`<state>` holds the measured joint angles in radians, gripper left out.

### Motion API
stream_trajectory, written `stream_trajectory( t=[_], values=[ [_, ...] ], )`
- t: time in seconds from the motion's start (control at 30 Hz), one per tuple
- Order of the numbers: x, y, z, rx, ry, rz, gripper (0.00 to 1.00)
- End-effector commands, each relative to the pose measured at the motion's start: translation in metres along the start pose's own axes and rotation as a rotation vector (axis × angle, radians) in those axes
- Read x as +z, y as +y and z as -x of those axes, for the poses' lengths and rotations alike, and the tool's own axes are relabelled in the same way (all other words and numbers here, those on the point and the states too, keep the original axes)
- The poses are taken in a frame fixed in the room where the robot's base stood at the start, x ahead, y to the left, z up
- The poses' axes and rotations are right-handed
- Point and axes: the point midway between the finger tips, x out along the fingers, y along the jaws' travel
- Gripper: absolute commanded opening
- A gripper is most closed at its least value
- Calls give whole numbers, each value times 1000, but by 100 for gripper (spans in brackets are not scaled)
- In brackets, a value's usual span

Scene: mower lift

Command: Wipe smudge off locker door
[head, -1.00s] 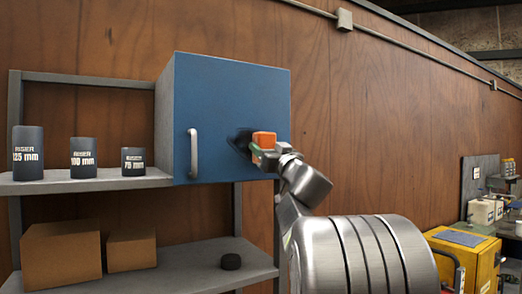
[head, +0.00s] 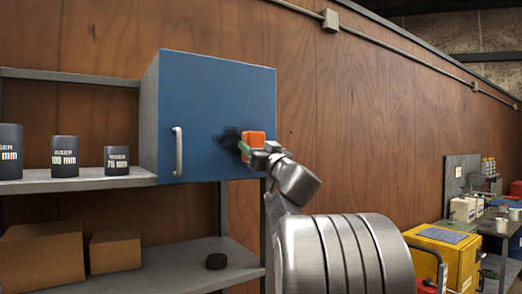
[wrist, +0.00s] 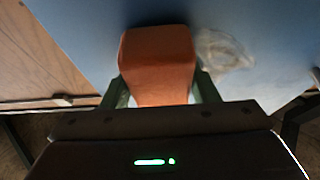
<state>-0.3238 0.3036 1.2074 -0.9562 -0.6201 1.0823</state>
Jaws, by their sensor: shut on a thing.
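An orange block, like a sponge (head: 256,137), is held between the green-tipped fingers of my gripper (head: 245,150). It is at the right part of the blue locker door (head: 205,95). A dark smudge (head: 229,140) shows on the door just left of the block, which may hide part of it. In the wrist view the block (wrist: 157,58) sits between the fingers of my gripper (wrist: 160,90), with the pale blue door behind. A whitish patch (wrist: 222,48) lies right of the block there. I cannot tell whether the block touches the door.
The door has a vertical handle (head: 178,152) at its left. Dark riser cylinders (head: 65,156) stand on the shelf (head: 100,180) to the left. Cardboard boxes (head: 115,250) and a black puck (head: 216,261) are on the lower shelf. A yellow cabinet (head: 450,250) stands at right.

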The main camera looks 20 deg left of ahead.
Motion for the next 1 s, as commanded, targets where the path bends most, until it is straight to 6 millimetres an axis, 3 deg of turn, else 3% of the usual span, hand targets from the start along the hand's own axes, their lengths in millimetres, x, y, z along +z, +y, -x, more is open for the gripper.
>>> stream_trajectory(
  t=[1.0],
  values=[
    [1, -60, 0, -4, 1, -1, 36]
  ],
)
